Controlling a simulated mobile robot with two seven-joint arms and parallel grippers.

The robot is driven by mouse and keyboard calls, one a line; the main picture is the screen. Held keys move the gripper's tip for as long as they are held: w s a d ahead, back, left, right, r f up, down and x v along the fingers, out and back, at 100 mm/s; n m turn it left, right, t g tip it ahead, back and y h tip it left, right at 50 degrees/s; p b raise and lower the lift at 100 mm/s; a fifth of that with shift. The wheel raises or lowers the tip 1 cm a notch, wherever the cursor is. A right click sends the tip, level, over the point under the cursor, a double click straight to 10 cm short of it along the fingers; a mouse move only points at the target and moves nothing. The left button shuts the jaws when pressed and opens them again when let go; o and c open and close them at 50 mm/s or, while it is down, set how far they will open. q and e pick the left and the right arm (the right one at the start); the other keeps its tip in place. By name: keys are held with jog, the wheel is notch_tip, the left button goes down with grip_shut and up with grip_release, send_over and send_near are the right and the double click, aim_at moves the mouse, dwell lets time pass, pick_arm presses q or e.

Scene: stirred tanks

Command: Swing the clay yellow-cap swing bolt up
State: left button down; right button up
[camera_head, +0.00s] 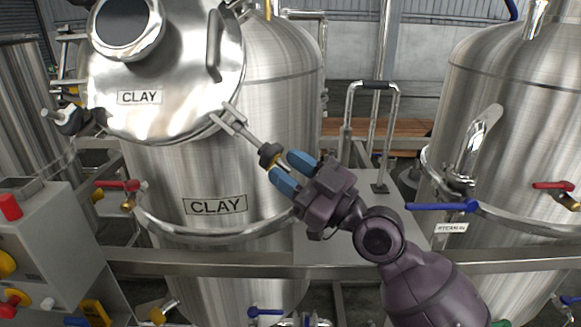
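The clay swing bolt (247,138) juts down and to the right from a fork lug at the lower right rim of the clay tank's round lid (180,92). Its rod ends in a dark nut (268,154) with a bit of yellow behind it. My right gripper (282,165) comes from the lower right. Its two blue fingers are apart, one on each side of the bolt's outer end. I cannot tell whether they press on it. The lid lies down on the tank, its CLAY label facing me. My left gripper is not in view.
Another bolt with a dark and white knob (67,118) juts out left of the lid. A grey control box (40,240) stands at lower left. A metal rail (230,263) crosses in front of the clay tank (170,178). A second tank (520,110) with blue and red valve handles stands right.

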grip_shut()
